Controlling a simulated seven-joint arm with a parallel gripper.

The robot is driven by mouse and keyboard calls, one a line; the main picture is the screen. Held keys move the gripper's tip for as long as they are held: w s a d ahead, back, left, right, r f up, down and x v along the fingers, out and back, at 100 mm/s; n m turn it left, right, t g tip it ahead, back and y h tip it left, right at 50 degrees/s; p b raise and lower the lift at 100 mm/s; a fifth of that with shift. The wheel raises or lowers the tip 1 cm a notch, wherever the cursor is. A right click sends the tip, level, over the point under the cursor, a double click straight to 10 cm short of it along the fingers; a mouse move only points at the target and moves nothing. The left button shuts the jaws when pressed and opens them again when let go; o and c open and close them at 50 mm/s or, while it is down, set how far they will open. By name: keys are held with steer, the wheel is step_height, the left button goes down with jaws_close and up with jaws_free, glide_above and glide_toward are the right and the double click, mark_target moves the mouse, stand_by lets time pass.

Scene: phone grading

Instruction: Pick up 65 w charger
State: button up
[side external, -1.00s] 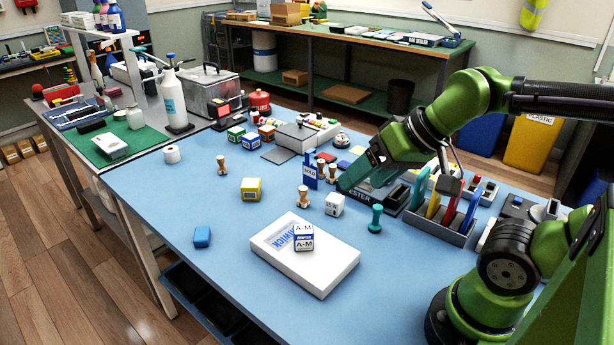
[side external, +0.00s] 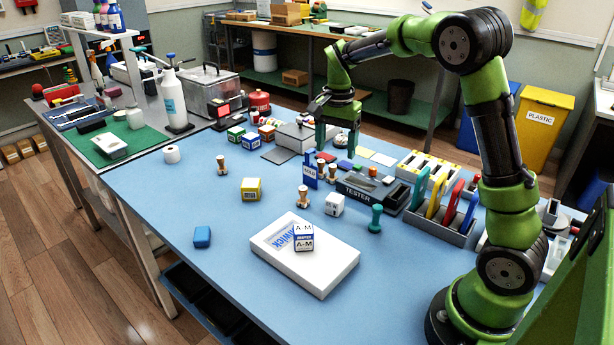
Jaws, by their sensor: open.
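No label reading 65 W is legible in this view. A small white cube (side external: 334,204) with dark marks on its face stands on the blue table, left of a teal peg; it may be the charger, but I cannot tell for sure. My gripper (side external: 336,146) points down, open with its two fingers apart, above the back of the table. It is well behind and above the white cube, touching nothing that I can make out.
A white box (side external: 325,275) with an A-M cube (side external: 303,236) on it lies in front. A yellow cube (side external: 251,189), wooden pegs (side external: 303,197), a tester (side external: 360,191) and a tool rack (side external: 440,222) stand around. The table's left front is mostly clear.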

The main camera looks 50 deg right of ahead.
mark_target(334, 198)
steer(key=shift+m, duration=0.3)
steer(key=f, duration=1.1)
steer(key=shift+s+a+f, duration=0.15)
steer(key=shift+s, duration=0.05)
steer(key=shift+s+f, duration=0.2)
steer(key=shift+f, duration=2.45)
steer(key=c, duration=1.1)
